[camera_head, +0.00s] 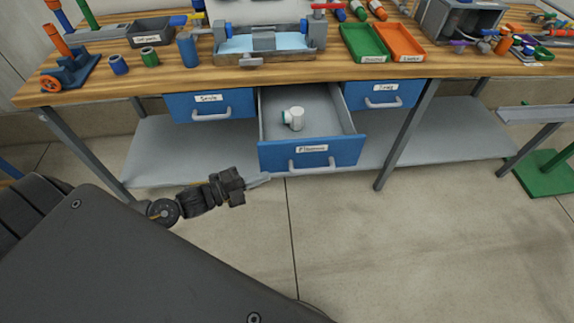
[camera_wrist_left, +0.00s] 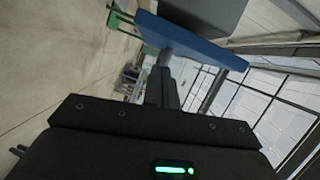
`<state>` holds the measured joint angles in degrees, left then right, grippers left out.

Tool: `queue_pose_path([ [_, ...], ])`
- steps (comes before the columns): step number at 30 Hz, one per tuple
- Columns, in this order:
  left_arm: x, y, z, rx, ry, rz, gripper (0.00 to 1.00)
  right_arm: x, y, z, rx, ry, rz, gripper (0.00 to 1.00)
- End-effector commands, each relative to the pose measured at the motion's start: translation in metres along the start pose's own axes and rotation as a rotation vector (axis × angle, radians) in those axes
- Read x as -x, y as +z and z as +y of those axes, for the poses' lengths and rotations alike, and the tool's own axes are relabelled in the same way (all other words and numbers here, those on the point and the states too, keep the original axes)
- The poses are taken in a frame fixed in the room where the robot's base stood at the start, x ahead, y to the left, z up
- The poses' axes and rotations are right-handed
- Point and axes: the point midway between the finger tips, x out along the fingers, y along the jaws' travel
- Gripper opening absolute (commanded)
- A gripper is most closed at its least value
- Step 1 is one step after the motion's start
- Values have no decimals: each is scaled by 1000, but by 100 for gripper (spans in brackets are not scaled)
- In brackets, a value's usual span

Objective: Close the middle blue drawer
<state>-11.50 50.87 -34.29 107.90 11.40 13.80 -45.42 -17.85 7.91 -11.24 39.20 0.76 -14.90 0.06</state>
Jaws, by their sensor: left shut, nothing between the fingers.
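The middle blue drawer (camera_head: 280,154) is pulled out from under the workbench, with a white label and a grey handle (camera_head: 313,165) on its front. A white pipe fitting with a green end (camera_head: 293,118) lies inside it. My left gripper (camera_head: 264,179) is shut and empty, just below and in front of the drawer's left front corner. I cannot tell whether it touches the drawer. In the left wrist view the drawer's blue front (camera_wrist_left: 190,40) shows beyond the fingers (camera_wrist_left: 165,60). My right gripper is not in view.
The left blue drawer (camera_head: 235,101) and right blue drawer (camera_head: 398,92) look shut. The wooden bench top (camera_head: 200,82) carries a green tray (camera_head: 364,57), an orange tray (camera_head: 400,56) and several fittings. A grey lower shelf (camera_head: 450,138) spans the bench legs. The floor in front is clear.

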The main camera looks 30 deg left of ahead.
Motion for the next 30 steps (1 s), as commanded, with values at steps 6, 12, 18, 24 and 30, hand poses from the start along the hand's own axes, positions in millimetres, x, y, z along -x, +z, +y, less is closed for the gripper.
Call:
queue_pose_path([
  [6,14,4,-15,-152,-57,115,0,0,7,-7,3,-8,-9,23],
  [12,13,3,-17,-166,-66,125,0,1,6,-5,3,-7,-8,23],
  [18,-11,0,-20,-163,-69,124,0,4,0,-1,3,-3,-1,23],
  [24,-47,-4,-22,-162,-68,123,0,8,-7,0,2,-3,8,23],
  [30,-73,-8,-22,-162,-66,123,0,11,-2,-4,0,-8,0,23],
])
